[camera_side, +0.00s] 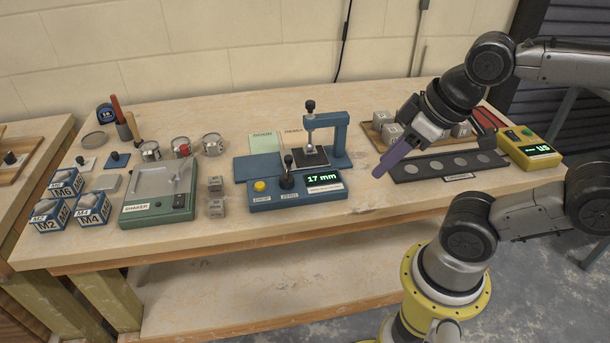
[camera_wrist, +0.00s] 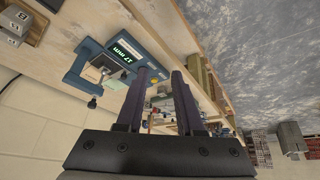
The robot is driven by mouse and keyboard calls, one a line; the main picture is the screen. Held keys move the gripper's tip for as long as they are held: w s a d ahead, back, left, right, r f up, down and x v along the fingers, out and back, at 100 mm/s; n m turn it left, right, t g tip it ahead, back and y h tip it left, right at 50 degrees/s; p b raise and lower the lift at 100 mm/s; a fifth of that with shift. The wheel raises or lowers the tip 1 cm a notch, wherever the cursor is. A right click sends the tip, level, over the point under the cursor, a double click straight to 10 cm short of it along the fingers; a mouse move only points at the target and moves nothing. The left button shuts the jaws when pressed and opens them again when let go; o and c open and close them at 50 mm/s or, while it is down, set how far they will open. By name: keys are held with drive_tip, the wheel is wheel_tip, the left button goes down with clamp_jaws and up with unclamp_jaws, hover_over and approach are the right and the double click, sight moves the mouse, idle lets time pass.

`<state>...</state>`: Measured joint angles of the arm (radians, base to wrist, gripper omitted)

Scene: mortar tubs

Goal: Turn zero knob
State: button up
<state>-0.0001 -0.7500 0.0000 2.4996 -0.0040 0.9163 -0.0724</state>
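The blue gauge (camera_side: 297,190) stands mid-bench with its green display reading 17 mm. A black upright knob (camera_side: 286,181) sits on its front panel, between a yellow button (camera_side: 260,186) and the display; a small label lies below it, too small to read surely. My gripper (camera_side: 379,174) is in the air right of the gauge, apart from the knob, with its purple fingers slanting down to the left. In the wrist view my gripper (camera_wrist: 161,74) has two separate fingers with an empty gap. The gauge (camera_wrist: 93,62) also shows there, and its front knob cannot be made out.
The gauge's blue post and arm (camera_side: 340,138) rise behind the panel. A dark strip with round pads (camera_side: 448,165), a tray of grey blocks (camera_side: 371,135) and a yellow meter (camera_side: 530,148) lie right. A green shaker (camera_side: 158,190) and two small blocks (camera_side: 216,207) stand left.

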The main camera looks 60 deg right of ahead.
drive_tip(key=o, duration=0.5)
drive_tip(key=n, duration=0.1)
drive_tip(key=r, duration=0.1)
drive_tip(key=d+r+n, duration=0.1)
drive_tip(key=shift+w+r+n+h, duration=0.25)
drive_tip(key=shift+w+n+h, duration=0.05)
drive_tip(key=shift+w, duration=0.1)
drive_tip(key=shift+c, duration=0.2)
drive_tip(key=shift+o, duration=0.5)
drive_tip(key=w+r+n, duration=0.1)
drive_tip(key=w+r+n+g, duration=0.1)
drive_tip(key=shift+w+d+r+h, duration=0.2)
drive_tip(key=shift+w+d+h, duration=0.1)
drive_tip(key=shift+w+d, duration=0.1)
drive_tip(key=n+g+h, duration=0.3)
drive_tip(key=n+g, duration=0.1)
drive_tip(key=n, duration=0.5)
hover_over(285, 175)
drive_tip(key=s+a, duration=0.2)
drive_tip(key=a, duration=0.1)
wheel_tip(285, 175, down, 3)
drive_tip(key=w+a+f+g, duration=0.2)
drive_tip(key=w+f, duration=0.1)
drive_tip(key=f, duration=0.5)
drive_tip(key=shift+n, duration=0.3)
drive_tip(key=x, duration=1.2)
drive_tip(key=shift+w+d+f, duration=0.1)
drive_tip(key=shift+w+d, duration=0.15)
drive_tip(key=shift+w, duration=0.1)
clamp_jaws()
